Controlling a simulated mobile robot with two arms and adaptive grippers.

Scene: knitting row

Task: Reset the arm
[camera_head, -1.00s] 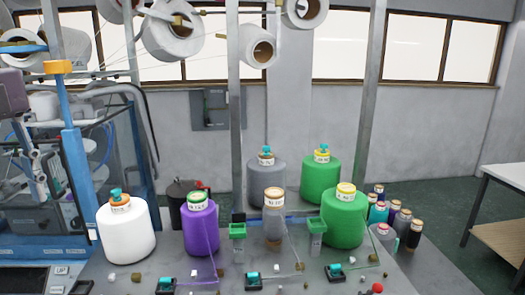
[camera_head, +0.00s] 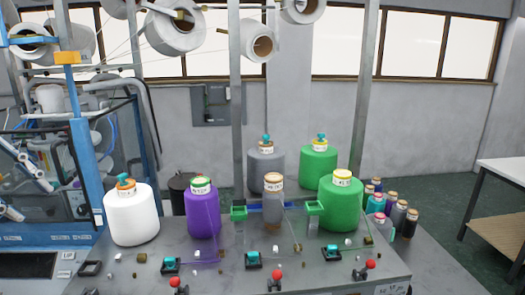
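The white jointed parts at the left edge (camera_head: 27,168) appear to be my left gripper and wrist, in front of the blue knitting machine (camera_head: 88,170). They are thin and partly cut off, and I cannot make out whether the fingers are open or closed. I see nothing held there. They are left of the white yarn cone (camera_head: 131,218) and apart from it. My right gripper is not in view.
A grey table (camera_head: 215,272) holds purple (camera_head: 202,212), grey (camera_head: 265,170) and green (camera_head: 342,205) yarn cones, green clips (camera_head: 314,208) and red-knobbed levers (camera_head: 275,273). White rolls (camera_head: 174,30) hang above. A side table (camera_head: 500,222) stands right.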

